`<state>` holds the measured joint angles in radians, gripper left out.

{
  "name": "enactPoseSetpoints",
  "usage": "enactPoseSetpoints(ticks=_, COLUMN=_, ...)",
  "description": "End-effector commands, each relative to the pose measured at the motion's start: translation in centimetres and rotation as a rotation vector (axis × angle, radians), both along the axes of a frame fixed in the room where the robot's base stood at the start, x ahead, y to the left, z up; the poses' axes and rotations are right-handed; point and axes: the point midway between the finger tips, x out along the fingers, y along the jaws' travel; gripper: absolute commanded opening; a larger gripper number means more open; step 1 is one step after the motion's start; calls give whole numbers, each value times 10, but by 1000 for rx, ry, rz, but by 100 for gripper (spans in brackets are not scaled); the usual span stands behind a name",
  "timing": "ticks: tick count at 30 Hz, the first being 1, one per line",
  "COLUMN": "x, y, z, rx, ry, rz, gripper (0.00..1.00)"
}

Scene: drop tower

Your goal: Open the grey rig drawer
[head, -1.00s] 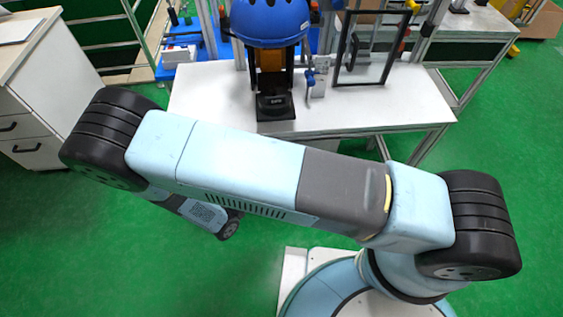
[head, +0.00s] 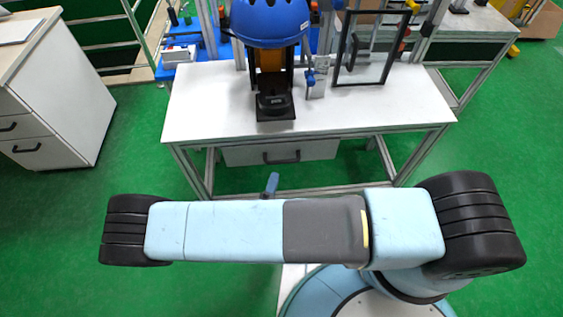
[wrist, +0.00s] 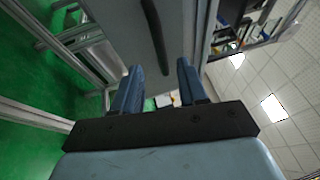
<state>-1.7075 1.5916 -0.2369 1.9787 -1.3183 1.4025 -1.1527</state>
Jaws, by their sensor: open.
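The grey rig drawer (head: 318,150) is under the white rig table and looks shut. Its dark bar handle (head: 281,157) is on the front. In the wrist view the drawer front (wrist: 115,25) fills the upper middle, and the handle (wrist: 157,38) runs down toward the space between my fingers. My gripper (wrist: 157,82) is open, with two blue fingers apart and nothing between them. In the head view only a blue tip of my gripper (head: 271,184) shows, in front of and below the handle; my arm hides the rest.
The white rig table (head: 200,105) has metal frame legs on both sides of the drawer. A blue helmet (head: 270,20) on a black stand and a dark frame (head: 372,60) are above. A white cabinet (head: 55,110) stands left. Green floor is clear between.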

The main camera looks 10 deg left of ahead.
Motion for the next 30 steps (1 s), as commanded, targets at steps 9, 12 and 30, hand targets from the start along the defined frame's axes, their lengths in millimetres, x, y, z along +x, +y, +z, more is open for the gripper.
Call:
enactPoseSetpoints(ticks=9, x=52, y=-9, z=10, rx=-1, ry=-1, rz=-1, gripper=42)
enactPoseSetpoints(ticks=12, x=64, y=-11, z=12, rx=1, ry=-2, rz=-2, gripper=42)
enactPoseSetpoints(ticks=30, x=78, y=-13, z=14, rx=1, ry=-1, rz=-1, gripper=34)
